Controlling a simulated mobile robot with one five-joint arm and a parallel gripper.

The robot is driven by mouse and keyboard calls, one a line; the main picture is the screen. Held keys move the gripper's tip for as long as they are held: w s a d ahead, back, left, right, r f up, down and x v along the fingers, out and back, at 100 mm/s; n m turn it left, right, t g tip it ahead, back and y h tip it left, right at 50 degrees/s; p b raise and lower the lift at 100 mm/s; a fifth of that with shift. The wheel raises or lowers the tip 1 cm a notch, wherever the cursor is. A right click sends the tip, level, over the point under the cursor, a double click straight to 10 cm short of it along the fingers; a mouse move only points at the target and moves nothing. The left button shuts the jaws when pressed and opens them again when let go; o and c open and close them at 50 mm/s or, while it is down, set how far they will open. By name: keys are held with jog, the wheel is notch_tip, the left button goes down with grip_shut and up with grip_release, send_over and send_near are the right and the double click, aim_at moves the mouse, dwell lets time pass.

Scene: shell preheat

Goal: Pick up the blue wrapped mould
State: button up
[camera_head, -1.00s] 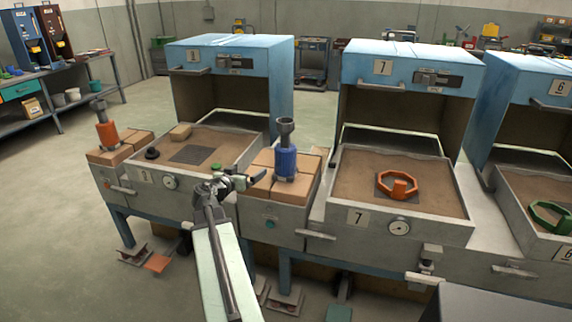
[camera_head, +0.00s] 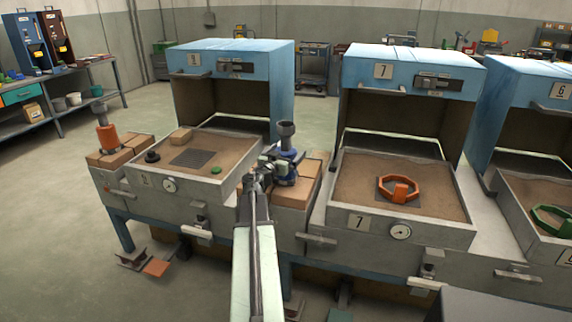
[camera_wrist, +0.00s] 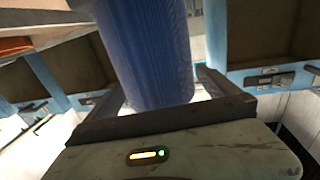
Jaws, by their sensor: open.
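The blue wrapped mould (camera_head: 287,172) stands upright on the brick-topped stand between two sand trays, with a dark cup on its top. My gripper (camera_head: 280,157) is at the mould in the head view and covers part of it. In the wrist view the blue mould (camera_wrist: 150,50) fills the upper middle. The open fingers of my gripper (camera_wrist: 160,98) reach out on both sides of it, with a visible gap at least on the right. Whether either finger touches the mould I cannot tell.
Bricks (camera_head: 297,194) lie under and beside the mould. Tray 7 (camera_head: 350,220), with an orange ring mould (camera_head: 398,190), is to the right. The left tray (camera_head: 150,182) holds a brick, a dark plate and a green piece. An orange wrapped mould (camera_head: 108,137) stands at far left.

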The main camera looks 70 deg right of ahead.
jog(key=shift+d, duration=1.2)
jog(key=shift+s+a, duration=0.1)
jog(key=c, duration=2)
jog(key=shift+r, duration=0.1)
